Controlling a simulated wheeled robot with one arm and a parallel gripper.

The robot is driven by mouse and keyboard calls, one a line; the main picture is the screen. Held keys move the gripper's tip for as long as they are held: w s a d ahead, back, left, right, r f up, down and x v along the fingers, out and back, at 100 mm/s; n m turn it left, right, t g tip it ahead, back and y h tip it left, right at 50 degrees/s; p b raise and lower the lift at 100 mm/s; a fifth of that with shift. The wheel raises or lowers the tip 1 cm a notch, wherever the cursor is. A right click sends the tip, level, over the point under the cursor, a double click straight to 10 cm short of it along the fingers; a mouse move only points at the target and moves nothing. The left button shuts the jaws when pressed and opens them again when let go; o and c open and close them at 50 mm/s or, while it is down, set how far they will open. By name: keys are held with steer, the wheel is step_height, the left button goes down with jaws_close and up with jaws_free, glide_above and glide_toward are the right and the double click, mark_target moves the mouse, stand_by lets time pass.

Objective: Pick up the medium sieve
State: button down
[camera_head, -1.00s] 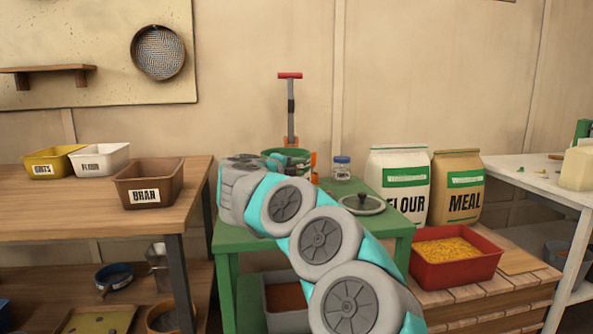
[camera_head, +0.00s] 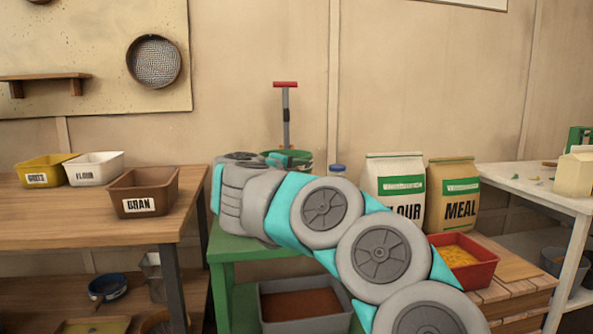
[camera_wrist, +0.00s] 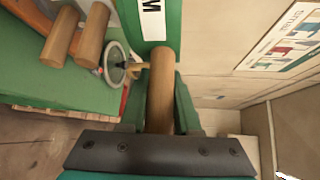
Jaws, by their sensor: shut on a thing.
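In the wrist view my gripper (camera_wrist: 160,115) is shut on a round wooden handle (camera_wrist: 161,85). The handle meets a green panel with a white label (camera_wrist: 152,18) that shows the letter M. This seems to be the medium sieve, but its mesh is not in sight. In the head view my own arm hides the gripper and the handle. The arm reaches over the green table (camera_head: 232,247) near a green machine part (camera_head: 298,158) with a red-topped upright lever (camera_head: 286,110).
Two wooden cylinders (camera_wrist: 75,36) lie beside the green surface in the wrist view, with a round grey-rimmed piece (camera_wrist: 116,63) near the held handle. A brown BRAN bin (camera_head: 145,192) stands at left. Flour (camera_head: 392,190) and meal bags (camera_head: 451,195) and a red tray (camera_head: 480,276) stand at right.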

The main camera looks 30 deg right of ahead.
steer(key=s+a+r, duration=0.1)
steer(key=s+a, duration=0.1)
steer(key=s, duration=0.7)
steer(key=shift+s+a, duration=0.1)
stand_by(0.8)
